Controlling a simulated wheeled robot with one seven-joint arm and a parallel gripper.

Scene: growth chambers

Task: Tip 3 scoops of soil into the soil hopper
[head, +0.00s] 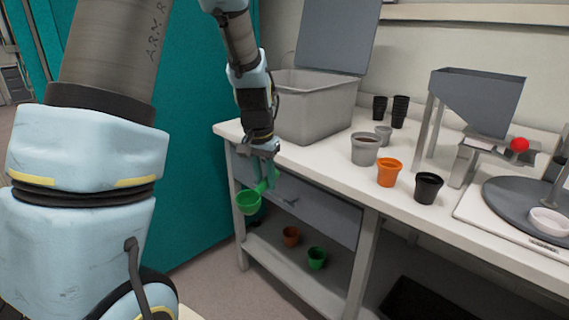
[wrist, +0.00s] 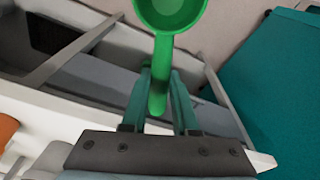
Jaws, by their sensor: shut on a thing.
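My gripper (head: 267,172) is shut on the handle of a green scoop (head: 248,202). It hangs in front of the bench's left end, below the worktop. In the wrist view the green scoop (wrist: 172,12) points away from the fingers (wrist: 158,90), with its handle between them; its bowl is cut off by the top edge. I see no soil in the bowl. The soil hopper (head: 478,100), a grey funnel on legs, stands on the bench at the right. A large grey bin (head: 315,108) with its lid raised stands behind my gripper; its contents are hidden.
On the worktop (head: 330,167) stand a grey pot (head: 365,149), an orange pot (head: 389,172), a black pot (head: 428,187) and stacked black pots (head: 399,111). A red ball (head: 519,144) is by the hopper. A drawer (head: 310,195) and a lower shelf (head: 285,264) are near the scoop.

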